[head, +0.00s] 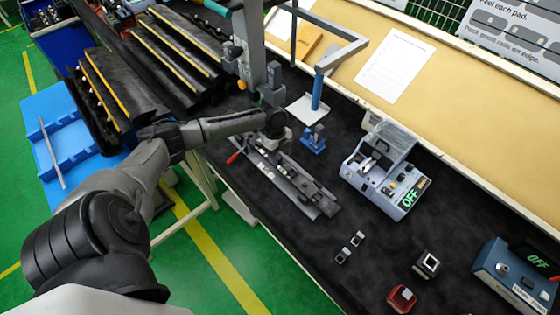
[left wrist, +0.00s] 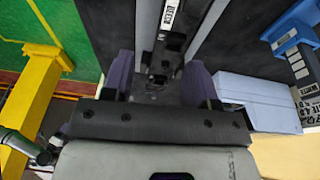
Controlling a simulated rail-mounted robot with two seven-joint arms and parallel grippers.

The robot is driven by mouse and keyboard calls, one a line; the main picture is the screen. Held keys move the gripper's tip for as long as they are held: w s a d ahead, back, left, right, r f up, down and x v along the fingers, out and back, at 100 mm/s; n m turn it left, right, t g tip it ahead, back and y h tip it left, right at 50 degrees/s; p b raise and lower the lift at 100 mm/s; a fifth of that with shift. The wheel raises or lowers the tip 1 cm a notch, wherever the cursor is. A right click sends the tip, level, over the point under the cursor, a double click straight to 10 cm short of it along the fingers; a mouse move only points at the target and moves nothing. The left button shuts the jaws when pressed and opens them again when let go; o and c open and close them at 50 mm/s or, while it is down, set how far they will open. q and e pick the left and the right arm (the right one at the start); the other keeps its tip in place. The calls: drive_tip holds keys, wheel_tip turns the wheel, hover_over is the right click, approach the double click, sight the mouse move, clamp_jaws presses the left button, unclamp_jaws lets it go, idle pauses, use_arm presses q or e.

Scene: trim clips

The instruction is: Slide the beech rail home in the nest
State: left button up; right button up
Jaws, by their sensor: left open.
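The long grey fixture (head: 300,190), which I take to be the nest, lies diagonally on the black bench, with a red-tipped handle (head: 233,157) at its far left end. Dark parts sit along it. I cannot make out a beech-coloured rail in it. My left gripper (head: 272,140) is over the fixture's far end. In the left wrist view its two purple fingers (left wrist: 160,88) stand apart on either side of a black labelled part (left wrist: 172,40). Contact cannot be told. My right gripper does not show.
A grey device (head: 383,172) with a green OFF display and a small blue stand (head: 314,138) stand right of the fixture. Small blocks and a red box (head: 401,299) lie nearer. A blue tray (head: 62,140) with a thin pale strip (head: 52,152) is at left. Bare bench surrounds the fixture's near end.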

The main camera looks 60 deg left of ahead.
use_arm(q)
drive_tip(key=s+d+n+p, duration=0.1)
drive_tip(key=s+d+p, duration=0.3)
drive_tip(key=d, duration=0.7)
drive_tip(key=s+d+n+p, duration=0.2)
drive_tip(key=s+d, duration=0.4)
drive_tip(key=d, duration=0.4)
drive_tip(key=shift+s+d+r+p, duration=0.35)
drive_tip(key=shift+s+d+p, duration=0.05)
drive_tip(key=shift+p, duration=0.45)
